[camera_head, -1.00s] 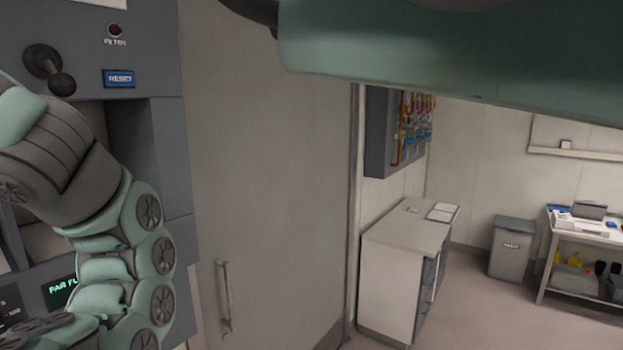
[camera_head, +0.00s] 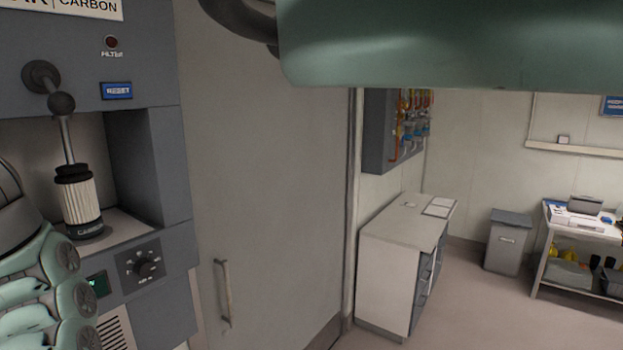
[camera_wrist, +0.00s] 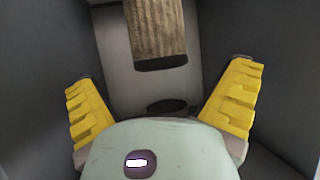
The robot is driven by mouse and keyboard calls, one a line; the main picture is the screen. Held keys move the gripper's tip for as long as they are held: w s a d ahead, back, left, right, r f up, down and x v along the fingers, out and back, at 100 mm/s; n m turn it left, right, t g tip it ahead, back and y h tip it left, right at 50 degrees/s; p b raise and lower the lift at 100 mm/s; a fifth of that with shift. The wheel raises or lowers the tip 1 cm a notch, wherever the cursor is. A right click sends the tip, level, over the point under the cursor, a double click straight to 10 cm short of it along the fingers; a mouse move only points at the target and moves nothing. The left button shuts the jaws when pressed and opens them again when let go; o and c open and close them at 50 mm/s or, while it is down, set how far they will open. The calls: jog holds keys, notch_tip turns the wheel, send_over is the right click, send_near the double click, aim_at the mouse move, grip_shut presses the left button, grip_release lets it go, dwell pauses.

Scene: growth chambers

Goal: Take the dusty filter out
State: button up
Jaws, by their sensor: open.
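In the wrist view, a brownish, dusty-looking pleated filter (camera_wrist: 157,28) with a dark lower rim shows at the top, inside a grey-walled recess. Its upper end is out of frame. A dark round piece (camera_wrist: 167,106) lies below it, partly hidden by my gripper's body. My gripper (camera_wrist: 163,72) is open, its yellow fingers wide apart and empty, short of the filter. In the head view, a cream pleated cartridge (camera_head: 80,202) with a black cap and a labelled black base stands in a recess. I cannot tell whether both views show the same filter.
A closed door (camera_head: 265,210) stands right. Floor is free near the cabinet (camera_head: 390,260).

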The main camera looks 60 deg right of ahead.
jog(key=w+p, duration=0.1)
jog(key=p, duration=0.1)
jog(key=w+p, duration=0.2)
jog(key=shift+w+a+f, duration=0.2)
jog(key=shift+a, duration=0.2)
jog(key=shift+w+f+p, duration=0.35)
jog(key=shift+w+f, duration=0.1)
jog(key=shift+w, duration=0.05)
jog(key=shift+c, duration=0.3)
jog(key=c, duration=1.3)
jog(key=shift+r+b, duration=0.1)
jog(key=shift+b, duration=0.25)
